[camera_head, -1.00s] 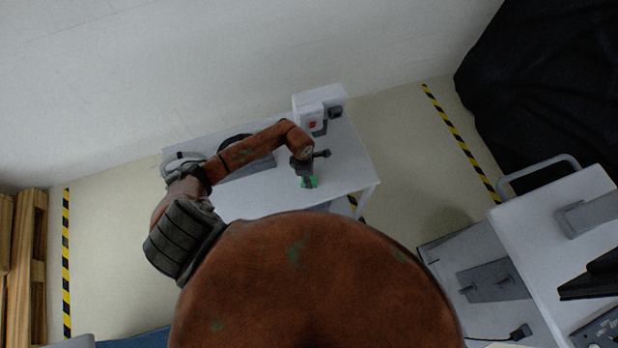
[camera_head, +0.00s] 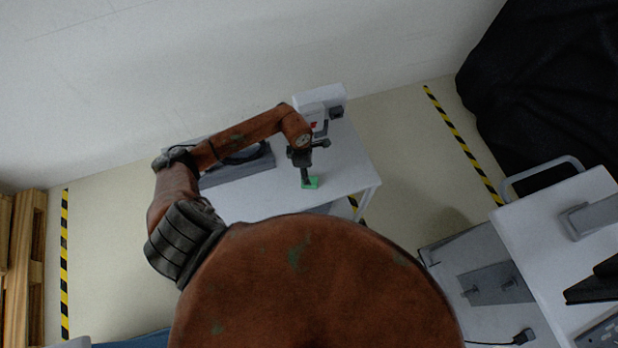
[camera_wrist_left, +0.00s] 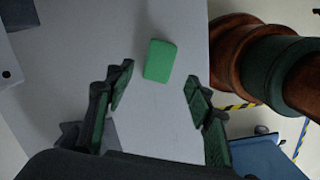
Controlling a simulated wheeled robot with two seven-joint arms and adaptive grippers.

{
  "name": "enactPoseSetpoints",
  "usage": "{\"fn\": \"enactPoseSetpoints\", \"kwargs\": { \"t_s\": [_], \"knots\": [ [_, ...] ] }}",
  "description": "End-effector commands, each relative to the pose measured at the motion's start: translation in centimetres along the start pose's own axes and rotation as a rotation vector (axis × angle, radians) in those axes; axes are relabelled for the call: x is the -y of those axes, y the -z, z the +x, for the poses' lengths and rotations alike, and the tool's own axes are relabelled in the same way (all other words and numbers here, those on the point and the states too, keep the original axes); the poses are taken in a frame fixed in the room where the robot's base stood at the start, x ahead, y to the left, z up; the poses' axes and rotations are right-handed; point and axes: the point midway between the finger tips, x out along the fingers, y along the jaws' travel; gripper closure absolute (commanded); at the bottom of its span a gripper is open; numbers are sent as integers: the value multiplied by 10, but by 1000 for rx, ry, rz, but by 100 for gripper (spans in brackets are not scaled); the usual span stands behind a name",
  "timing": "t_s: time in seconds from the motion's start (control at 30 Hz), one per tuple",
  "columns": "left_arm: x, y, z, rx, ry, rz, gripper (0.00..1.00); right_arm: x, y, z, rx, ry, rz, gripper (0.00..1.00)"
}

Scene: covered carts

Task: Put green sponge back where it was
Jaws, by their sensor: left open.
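The green sponge (camera_head: 312,184) lies on the white table (camera_head: 345,178) near its front edge. In the left wrist view the sponge (camera_wrist_left: 160,60) lies flat and fully visible, ahead of the fingertips and roughly between them. My left gripper (camera_head: 305,181) is above the table at the sponge and partly covers it in the head view. In the left wrist view my left gripper (camera_wrist_left: 158,80) has its fingers spread wide, with nothing between the pads. My right gripper is in neither view.
A white device with a red mark (camera_head: 322,108) stands at the table's back right. A grey base with a dark round part (camera_head: 245,172) lies to the left, partly behind my arm. A white cart (camera_head: 530,225) stands to the right. Black cloth (camera_head: 535,90) covers something behind it.

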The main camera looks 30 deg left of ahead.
Motion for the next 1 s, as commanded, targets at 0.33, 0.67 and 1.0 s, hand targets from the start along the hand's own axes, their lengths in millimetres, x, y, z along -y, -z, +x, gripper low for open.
{"fn": "enactPoseSetpoints", "kwargs": {
  "t_s": [0.33, 0.67, 1.0],
  "knots": [
    [0, 0, -47, 0, 0, 1, 51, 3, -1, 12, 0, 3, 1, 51],
    [0, 0, -51, 0, 1, 0, 51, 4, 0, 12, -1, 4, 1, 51],
    [0, 0, -51, 0, 1, 0, 51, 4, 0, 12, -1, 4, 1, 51]
  ]
}}
